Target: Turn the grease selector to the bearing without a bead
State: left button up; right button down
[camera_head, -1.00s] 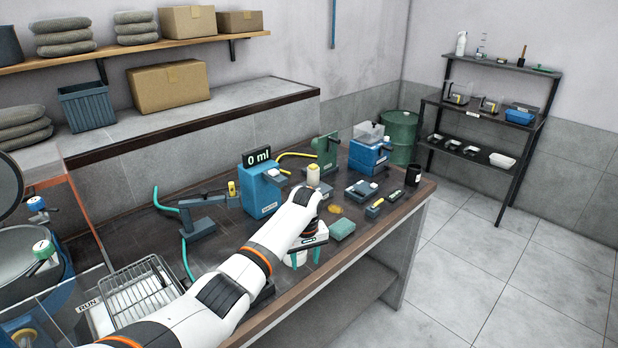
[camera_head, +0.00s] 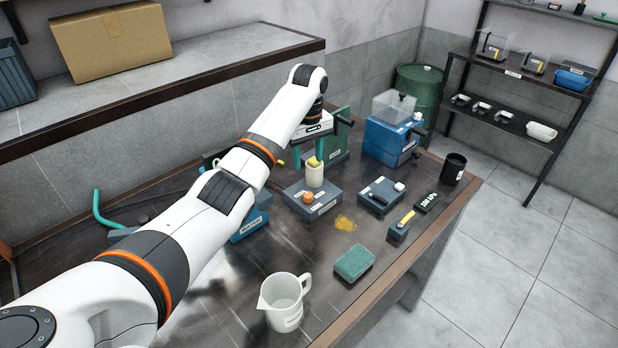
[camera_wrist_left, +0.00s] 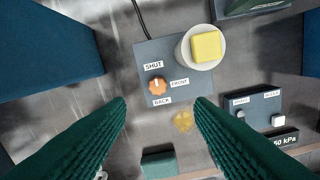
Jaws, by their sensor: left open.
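The grease selector is a grey box (camera_head: 326,205) on the dark bench with an orange knob (camera_head: 308,197). In the left wrist view the knob (camera_wrist_left: 158,86) has labels SHUT above, FRONT to its right and BACK below. A pale mark on it seems to point up, toward SHUT. A white pot (camera_head: 314,176) with a yellow top (camera_wrist_left: 206,46) stands at the box's back. My left gripper (camera_head: 309,152) is open and empty above the box; its green fingers lie apart below the knob in the wrist view. I cannot make out either bearing or a bead on one. My right gripper is out of view.
A yellow smear (camera_head: 345,223), green sponge (camera_head: 355,262) and white jug (camera_head: 285,300) are in front. A switch box (camera_head: 381,195), blue machine (camera_head: 390,142) and black cup (camera_head: 454,169) are to the right. A green machine (camera_head: 336,137) stands behind. Bare bench lies around the jug.

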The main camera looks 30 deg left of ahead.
aim_at(308, 194)
pick_arm(q)
jog(key=f+p, duration=0.1)
jog(key=f, duration=0.2)
jog(key=s+f+p, duration=0.1)
jog(key=f, duration=0.6)
jog(key=shift+w+d+f, duration=0.1)
jog(key=shift+w+f, duration=0.05)
jog(key=shift+w, duration=0.05)
jog(key=shift+f, duration=0.65)
jog(key=c, duration=1)
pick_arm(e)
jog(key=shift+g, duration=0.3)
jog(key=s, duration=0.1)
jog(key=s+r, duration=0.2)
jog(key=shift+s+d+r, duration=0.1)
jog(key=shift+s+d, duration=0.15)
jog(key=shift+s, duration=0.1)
